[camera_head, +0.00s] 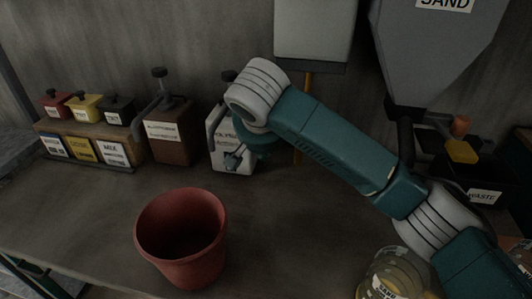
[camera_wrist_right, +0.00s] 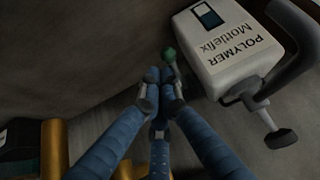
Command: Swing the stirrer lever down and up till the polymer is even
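The white polymer box (camera_wrist_right: 225,45), labelled POLYMER Mottlefix, stands on the bench and also shows in the head view (camera_head: 232,158), partly behind my right arm. A green knob (camera_wrist_right: 169,55), seemingly the stirrer lever's end, sticks out beside the box. My right gripper (camera_wrist_right: 160,76) has its fingertips drawn together just short of the knob, close to the box's side; I see nothing clearly between them. The polymer inside is hidden. My left gripper is not in view.
A dark pump spout (camera_wrist_right: 265,120) projects from the box. A red bucket (camera_head: 182,238) stands at the front. A brown dispenser (camera_head: 168,135) and small coloured-lid boxes (camera_head: 84,107) stand left. The SAND hopper (camera_head: 435,50) hangs right, above the WASTE bin (camera_head: 483,196).

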